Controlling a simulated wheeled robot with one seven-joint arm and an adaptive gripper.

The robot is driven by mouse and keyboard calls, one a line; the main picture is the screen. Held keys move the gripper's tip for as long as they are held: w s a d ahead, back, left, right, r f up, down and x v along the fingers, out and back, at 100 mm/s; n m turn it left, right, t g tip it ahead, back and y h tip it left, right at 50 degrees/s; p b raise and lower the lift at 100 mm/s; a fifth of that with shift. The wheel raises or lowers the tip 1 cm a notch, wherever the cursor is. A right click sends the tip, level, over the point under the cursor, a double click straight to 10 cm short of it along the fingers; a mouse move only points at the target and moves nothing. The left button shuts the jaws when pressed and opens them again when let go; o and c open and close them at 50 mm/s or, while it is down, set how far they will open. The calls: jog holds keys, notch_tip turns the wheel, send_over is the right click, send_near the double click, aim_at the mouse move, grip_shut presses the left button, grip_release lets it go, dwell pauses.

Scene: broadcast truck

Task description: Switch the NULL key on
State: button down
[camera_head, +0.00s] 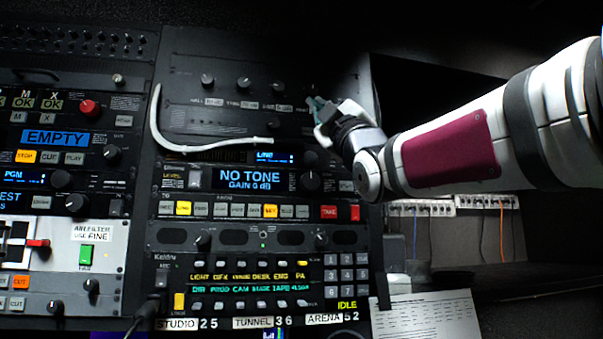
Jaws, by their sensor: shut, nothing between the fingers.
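My gripper (315,104) is shut and empty, in front of the upper right of the middle rack, near the row of knobs. I cannot read a NULL label on any key from here. A row of small keys (236,210) runs below the display reading NO TONE, GAIN 0 dB (249,177). In that row one key at the left (183,208) and one towards the right (270,211) are lit yellow; the others are pale, with labels too small to read. A red TAKE key (328,212) sits at the row's right end. My gripper is above and apart from these keys.
A white curved cable or handle (200,147) crosses the panel above the display. Below is an intercom panel with a keypad (346,275). The left rack holds an EMPTY display (55,138). A paper sheet (428,317) lies at lower right.

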aim_at(308, 132)
jog(key=shift+w, duration=0.1)
jog(key=w, duration=0.2)
jog(key=w+a+b, duration=0.1)
jog(key=w, duration=0.5)
jog(key=shift+w+a, duration=0.2)
jog(key=shift+a, duration=0.15)
jog(key=shift+w+b, duration=0.1)
jog(key=shift+b, duration=0.2)
dwell(1.0)
jog(key=shift+w+b, duration=0.4)
jog(key=shift+w+a, duration=0.15)
jog(key=shift+w, duration=0.1)
dwell(0.8)
jog(key=shift+s+b, duration=0.15)
jog(key=shift+b, duration=0.2)
jog(key=shift+s+b, duration=0.35)
jog(key=shift+s, duration=0.2)
